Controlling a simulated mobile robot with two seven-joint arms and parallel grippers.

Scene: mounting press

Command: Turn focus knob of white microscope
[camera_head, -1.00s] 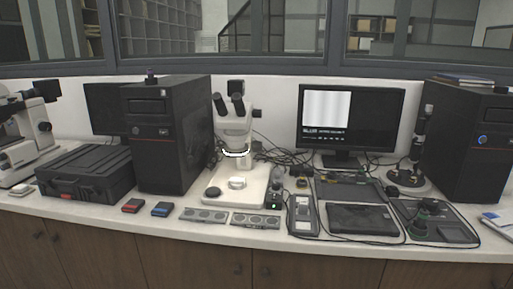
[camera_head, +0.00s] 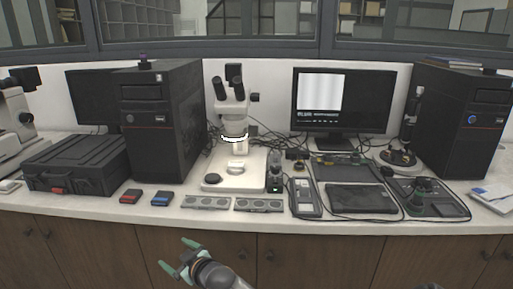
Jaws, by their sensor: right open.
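The white stereo microscope (camera_head: 234,118) stands on its pale flat base (camera_head: 248,178) at the middle of the bench, with black eyepieces. A small dark knob (camera_head: 254,97) shows on the right side of its head; I cannot tell for certain that it is the focus knob. My right gripper (camera_head: 179,255) is at the bottom, left of centre, with green-tipped fingers spread and nothing between them. It is in front of the cabinets, well apart from the microscope. My left gripper is not in view.
A black computer tower (camera_head: 160,125) stands close left of the microscope. A second white microscope (camera_head: 14,120) is at the left edge. Small devices (camera_head: 206,202) line the bench front, and a grey handheld device (camera_head: 304,196) lies to the right. Cables run behind the microscope.

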